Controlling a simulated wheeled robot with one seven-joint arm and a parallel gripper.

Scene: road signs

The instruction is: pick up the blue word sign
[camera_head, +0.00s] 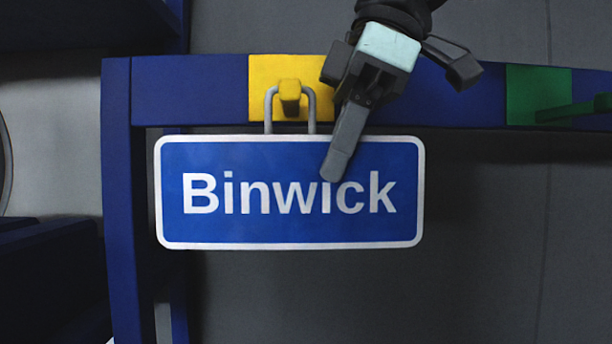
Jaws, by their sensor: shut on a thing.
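The blue word sign (290,225) is a rounded rectangle with a white border and the white word "Binwick". A grey metal loop (312,112) at its top hangs over a yellow hook (289,92) on a blue rail. The other finger is hidden. The sign hangs almost level.
The yellow hook's backing plate is fixed to the blue rail (200,90). A green hook (570,112) on a green plate sticks out at the right. A blue upright post (117,200) stands just left of the sign. Grey floor lies below and right.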

